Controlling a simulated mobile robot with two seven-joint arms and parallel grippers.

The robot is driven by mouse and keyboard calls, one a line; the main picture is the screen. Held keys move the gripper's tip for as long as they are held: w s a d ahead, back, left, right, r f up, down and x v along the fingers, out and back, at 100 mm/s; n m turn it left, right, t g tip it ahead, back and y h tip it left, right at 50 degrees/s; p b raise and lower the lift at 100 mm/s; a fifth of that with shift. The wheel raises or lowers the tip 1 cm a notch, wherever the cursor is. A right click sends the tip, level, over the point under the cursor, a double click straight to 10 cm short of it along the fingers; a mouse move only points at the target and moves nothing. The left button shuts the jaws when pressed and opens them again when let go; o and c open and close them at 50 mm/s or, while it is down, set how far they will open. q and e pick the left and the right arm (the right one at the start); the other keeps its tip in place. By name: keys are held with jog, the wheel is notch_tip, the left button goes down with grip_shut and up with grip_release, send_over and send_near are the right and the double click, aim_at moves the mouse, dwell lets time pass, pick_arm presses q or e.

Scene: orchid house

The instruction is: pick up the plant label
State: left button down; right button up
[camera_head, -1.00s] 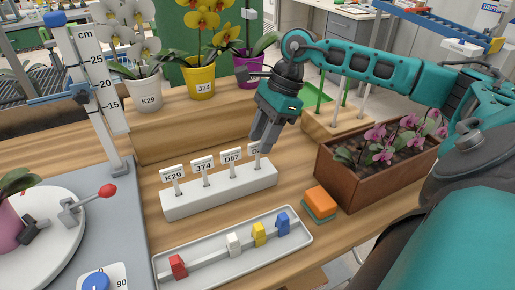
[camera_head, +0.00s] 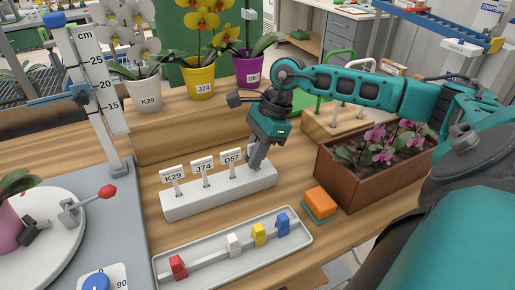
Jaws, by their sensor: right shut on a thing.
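A white block (camera_head: 219,195) on the wooden bench holds a row of upright white plant labels. The K29 label (camera_head: 172,175), J74 label (camera_head: 203,165) and D57 label (camera_head: 231,157) stand clear in it. The fourth plant label (camera_head: 249,149), at the right end of the row, is mostly hidden by my right gripper (camera_head: 257,158). My right gripper points down over that end of the block and is shut on this label. Its lettering and foot are covered. My left gripper is not in view.
A tray (camera_head: 204,262) with several coloured clips lies in front of the block. An orange-and-green sponge (camera_head: 320,203) and a brown planter (camera_head: 368,175) with pink orchids stand to the right. Potted orchids stand on the raised shelf behind. A measuring stand (camera_head: 105,100) is at left.

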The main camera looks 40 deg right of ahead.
grip_shut()
jog(key=shift+r, duration=0.1)
jog(key=shift+r, duration=0.6)
notch_tip(320, 180, up, 19)
jog(key=p, duration=0.2)
jog(key=shift+f, duration=0.15)
grip_release()
grip_shut()
